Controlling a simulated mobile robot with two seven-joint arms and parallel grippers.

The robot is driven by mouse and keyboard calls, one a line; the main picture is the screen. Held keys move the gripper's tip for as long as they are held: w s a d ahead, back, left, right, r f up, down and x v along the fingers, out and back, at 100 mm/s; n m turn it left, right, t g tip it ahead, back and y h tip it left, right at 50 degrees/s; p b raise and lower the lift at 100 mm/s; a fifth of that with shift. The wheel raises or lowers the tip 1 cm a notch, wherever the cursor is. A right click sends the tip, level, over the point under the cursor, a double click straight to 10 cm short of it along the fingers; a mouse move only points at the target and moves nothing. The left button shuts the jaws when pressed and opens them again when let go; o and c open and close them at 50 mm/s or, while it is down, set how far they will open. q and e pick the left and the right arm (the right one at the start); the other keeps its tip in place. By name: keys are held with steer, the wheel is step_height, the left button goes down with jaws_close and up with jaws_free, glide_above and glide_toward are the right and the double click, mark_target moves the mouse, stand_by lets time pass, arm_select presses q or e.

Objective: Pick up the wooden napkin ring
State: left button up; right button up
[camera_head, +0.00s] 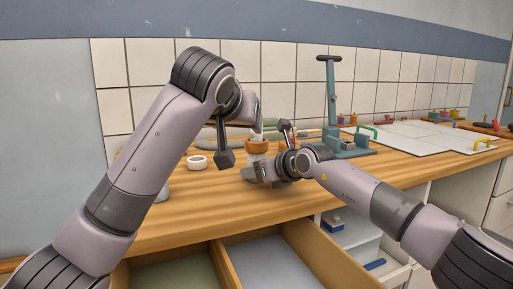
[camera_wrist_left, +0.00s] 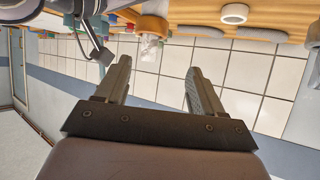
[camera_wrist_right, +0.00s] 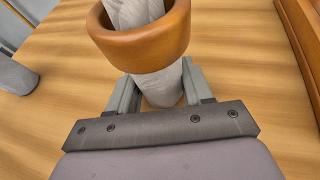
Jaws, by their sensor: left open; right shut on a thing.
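The wooden napkin ring (camera_head: 257,146) is a brown-orange band around a pale rolled napkin, whose tip (camera_head: 257,132) sticks up out of it. In the right wrist view the ring (camera_wrist_right: 145,45) sits above my right fingers. My right gripper (camera_wrist_right: 160,82) is shut on the rolled napkin (camera_wrist_right: 162,85) below the ring; the lower end of the napkin is partly hidden by the gripper. In the left wrist view, which is upside down, the ring (camera_wrist_left: 152,25) lies ahead of my left gripper (camera_wrist_left: 160,68), which is open, empty and apart from it.
A white ring-shaped object (camera_head: 197,162) lies on the wooden counter (camera_head: 190,210) left of the napkin. Grey rolls (camera_head: 213,131) lie behind. A teal upright stand (camera_head: 330,95) and a white board (camera_head: 425,137) are to the right. An open drawer (camera_head: 225,265) juts out in front.

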mark_target(256, 140)
arm_select(q)
steer(key=shift+n+t, duration=0.3)
steer(key=shift+t, duration=0.3)
steer(key=shift+w+d+f, duration=0.55)
steer(key=shift+w+f, duration=0.4)
steer(key=shift+w, duration=0.5)
steer(key=shift+w+d+f, duration=0.55)
steer(key=shift+w+f, duration=0.45)
steer(key=shift+w, duration=0.45)
steer(key=shift+w+d+f, duration=0.55)
steer(key=shift+w+f, duration=0.4)
steer(key=shift+w, duration=0.5)
steer(key=c, duration=0.8)
